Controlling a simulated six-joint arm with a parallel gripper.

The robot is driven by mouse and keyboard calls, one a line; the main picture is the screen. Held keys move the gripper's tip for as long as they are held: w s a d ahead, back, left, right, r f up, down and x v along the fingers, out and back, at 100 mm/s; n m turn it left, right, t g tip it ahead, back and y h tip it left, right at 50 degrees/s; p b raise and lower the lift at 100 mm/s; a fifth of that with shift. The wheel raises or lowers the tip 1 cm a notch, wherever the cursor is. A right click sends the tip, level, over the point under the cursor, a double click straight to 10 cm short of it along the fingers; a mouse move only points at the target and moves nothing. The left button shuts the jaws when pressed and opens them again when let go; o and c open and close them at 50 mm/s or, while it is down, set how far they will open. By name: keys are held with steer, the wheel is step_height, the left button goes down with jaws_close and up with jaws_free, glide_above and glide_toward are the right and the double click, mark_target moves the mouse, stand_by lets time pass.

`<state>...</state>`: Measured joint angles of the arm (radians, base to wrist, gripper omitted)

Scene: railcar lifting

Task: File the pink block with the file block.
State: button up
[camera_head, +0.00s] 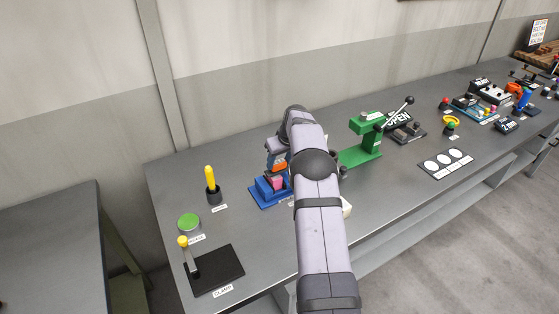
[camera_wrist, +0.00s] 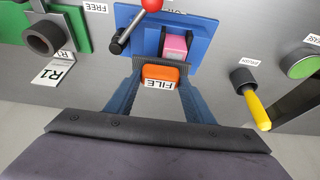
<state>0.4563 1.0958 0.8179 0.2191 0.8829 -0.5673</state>
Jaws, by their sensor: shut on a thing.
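The pink block (camera_wrist: 175,47) sits in a blue vise-like fixture (camera_wrist: 203,24) in the wrist view. The pink block (camera_head: 277,183) and the blue fixture (camera_head: 263,198) also show in the head view, left of my arm. My gripper (camera_wrist: 158,72) is shut on the orange file block (camera_wrist: 160,84), which is marked FILE, and its fingers lie on both sides of it. The file block is close to the pink block in the wrist view; I cannot tell whether they touch. The file block (camera_head: 281,166) appears just above the pink block in the head view.
A red-knobbed lever (camera_wrist: 151,5) is on the fixture. A yellow-handled brush (camera_head: 210,182) in a dark holder, a green round pad (camera_head: 189,223) and a black clamp plate (camera_head: 218,270) lie to the left. A green press (camera_head: 364,140) stands right of my arm.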

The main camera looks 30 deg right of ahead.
steer(key=shift+f, duration=0.3)
steer(key=shift+a, duration=0.15)
steer(key=shift+a+r+b, duration=0.15)
steer(key=shift+a+b, duration=0.65)
steer(key=shift+a, duration=1.05)
steer(key=shift+f, duration=0.2)
steer(key=shift+d, duration=0.1)
steer(key=shift+d+p, duration=0.6)
steer(key=shift+d, duration=1.25)
steer(key=shift+s+b, duration=0.2)
steer(key=shift+b, duration=0.1)
